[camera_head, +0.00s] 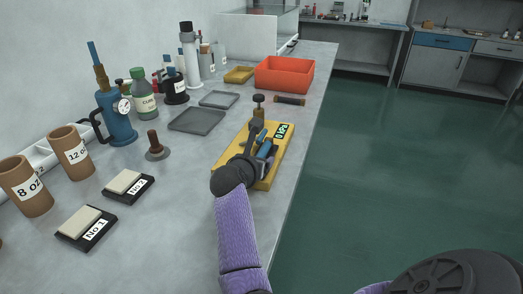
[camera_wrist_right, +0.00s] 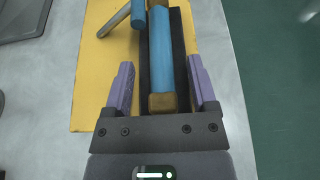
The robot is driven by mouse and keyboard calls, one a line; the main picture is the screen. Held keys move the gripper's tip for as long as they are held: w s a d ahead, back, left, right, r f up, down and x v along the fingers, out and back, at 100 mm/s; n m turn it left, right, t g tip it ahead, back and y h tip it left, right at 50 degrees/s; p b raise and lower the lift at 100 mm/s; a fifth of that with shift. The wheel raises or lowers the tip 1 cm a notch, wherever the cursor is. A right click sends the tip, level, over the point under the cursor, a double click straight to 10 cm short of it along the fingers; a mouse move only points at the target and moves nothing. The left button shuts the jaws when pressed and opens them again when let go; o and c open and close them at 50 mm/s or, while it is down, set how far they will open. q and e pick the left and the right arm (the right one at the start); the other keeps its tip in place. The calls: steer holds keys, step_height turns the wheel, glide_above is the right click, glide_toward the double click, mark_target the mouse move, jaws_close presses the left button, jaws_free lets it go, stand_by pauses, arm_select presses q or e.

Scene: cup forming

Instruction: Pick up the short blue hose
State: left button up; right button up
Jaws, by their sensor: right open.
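A short blue hose (camera_wrist_right: 161,50) with a brass end lies along a dark channel on a yellow base (camera_wrist_right: 90,80). In the head view, blue parts show at the hose (camera_head: 265,149), partly hidden by my right gripper, on the yellow base (camera_head: 281,158). My right gripper (camera_wrist_right: 161,85) is open. Its purple fingers stand on either side of the hose near the brass end, with a gap on each side. In the head view my right gripper (camera_head: 262,158) is over the yellow base. My left gripper is not in view.
A blue hand pump (camera_head: 118,118), brown cups (camera_head: 28,190), labelled blocks (camera_head: 87,228) and grey trays (camera_head: 197,120) stand left on the bench. An orange bin (camera_head: 284,73) stands behind the yellow base. The bench's right edge is close to the base, with green floor beyond.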

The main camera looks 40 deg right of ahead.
steer(key=shift+s+a+r, duration=0.1)
steer(key=shift+s+r, duration=0.05)
steer(key=shift+c, duration=1)
jaws_close()
